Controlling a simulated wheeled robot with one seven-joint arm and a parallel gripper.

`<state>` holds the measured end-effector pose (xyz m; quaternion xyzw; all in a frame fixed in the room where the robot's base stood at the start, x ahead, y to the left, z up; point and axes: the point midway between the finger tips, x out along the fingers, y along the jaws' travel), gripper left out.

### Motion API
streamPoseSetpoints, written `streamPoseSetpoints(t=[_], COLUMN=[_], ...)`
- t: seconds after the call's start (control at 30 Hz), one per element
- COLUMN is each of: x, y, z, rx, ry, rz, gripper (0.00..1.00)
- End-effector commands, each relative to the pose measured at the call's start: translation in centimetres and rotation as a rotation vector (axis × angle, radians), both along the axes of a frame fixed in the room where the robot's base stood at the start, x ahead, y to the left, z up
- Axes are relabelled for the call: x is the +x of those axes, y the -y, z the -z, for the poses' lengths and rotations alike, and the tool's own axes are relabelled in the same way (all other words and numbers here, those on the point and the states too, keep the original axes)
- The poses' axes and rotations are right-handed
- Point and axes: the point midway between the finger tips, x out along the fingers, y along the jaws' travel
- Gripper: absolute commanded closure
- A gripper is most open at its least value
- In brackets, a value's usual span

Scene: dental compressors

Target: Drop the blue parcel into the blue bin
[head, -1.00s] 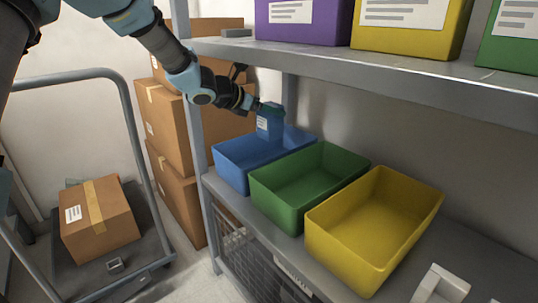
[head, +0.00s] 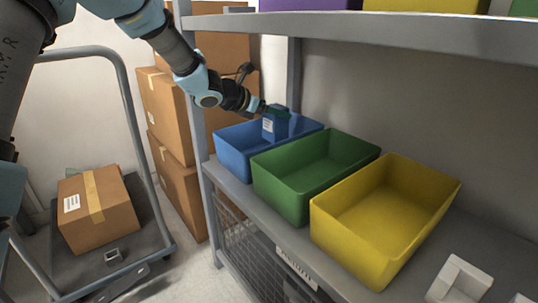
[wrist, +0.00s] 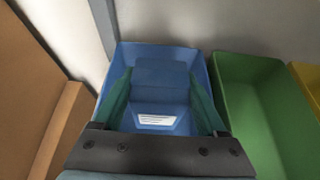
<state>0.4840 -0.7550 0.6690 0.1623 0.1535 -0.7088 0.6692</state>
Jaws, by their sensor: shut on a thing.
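The blue parcel (head: 275,124), a small box with a white label, is held upright at the blue bin. My gripper (head: 277,109) is shut on its upper part. The blue bin (head: 233,157) stands at the left end of the shelf. In the wrist view the parcel (wrist: 158,95) sits between the two green fingers of my gripper (wrist: 160,88), with the blue bin (wrist: 140,52) around and behind it.
A green bin (head: 285,188) and a yellow bin (head: 350,240) stand to the right of the blue one. An upper shelf (head: 400,34) hangs above. Stacked cartons (head: 165,110) stand left of the shelf post (head: 196,115). A cart carries a carton (head: 85,225).

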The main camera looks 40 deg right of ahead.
Motion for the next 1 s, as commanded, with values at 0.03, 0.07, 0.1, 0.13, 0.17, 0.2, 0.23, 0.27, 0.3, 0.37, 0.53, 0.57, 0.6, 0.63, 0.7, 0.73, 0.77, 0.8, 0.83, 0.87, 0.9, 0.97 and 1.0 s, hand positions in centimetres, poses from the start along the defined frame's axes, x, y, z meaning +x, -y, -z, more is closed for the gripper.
streamPoseSetpoints(t=[0.03, 0.07, 0.1, 0.13, 0.17, 0.2, 0.23, 0.27, 0.3, 0.37, 0.53, 0.57, 0.6, 0.63, 0.7, 0.73, 0.77, 0.8, 0.83, 0.87, 0.9, 0.97, 1.0], x=[0.0, 0.0, 0.0, 0.0, 0.0, 0.0, 0.0, 0.0, 0.0, 0.0, 0.0, 0.0, 0.0, 0.0, 0.0, 0.0, 0.0, 0.1, 0.1, 0.2, 0.2, 0.2, 0.3], y=[0.0, 0.0, 0.0, 0.0, 0.0, 0.0, 0.0, 0.0, 0.0, 0.0, 0.0, 0.0, 0.0, 0.0, 0.0, -0.1, -0.2, -0.3, -0.6, -0.9, -1.3, -2.2, -3.0], z=[0.2, 0.2, 0.2, 0.2, 0.1, 0.1, 0.1, 0.1, 0.1, 0.1, 0.1, 0.1, 0.2, 0.2, 0.2, 0.2, 0.1, 0.0, -0.1, -0.3, -0.6, -1.1, -1.4], rx=[-0.001, -0.001, -0.001, -0.001, -0.001, -0.001, -0.001, -0.001, -0.001, -0.001, -0.001, -0.001, -0.001, -0.001, 0.0, 0.0, 0.0, 0.0, 0.0, 0.0, 0.0, 0.0, 0.0], ry=[0.001, 0.001, 0.001, 0.001, 0.001, 0.001, 0.001, 0.001, 0.001, 0.001, 0.0, 0.0, 0.0, 0.0, 0.0, 0.0, 0.0, 0.0, 0.0, 0.001, 0.001, 0.001, 0.001], rz=[0.0, 0.0, 0.0, 0.0, 0.0, 0.0, 0.0, 0.0, 0.0, 0.0, 0.0, 0.0, 0.0, 0.0, 0.0, 0.0, 0.0, -0.001, -0.001, -0.002, -0.003, -0.002, -0.003], gripper=[0.9, 0.9, 0.9, 0.9, 0.9, 0.9, 0.9, 0.9, 0.22, 0.15, 0.0, 0.0, 0.0, 0.0, 0.0, 0.0, 0.0, 0.0, 0.0, 0.0, 0.0, 0.0, 0.0])
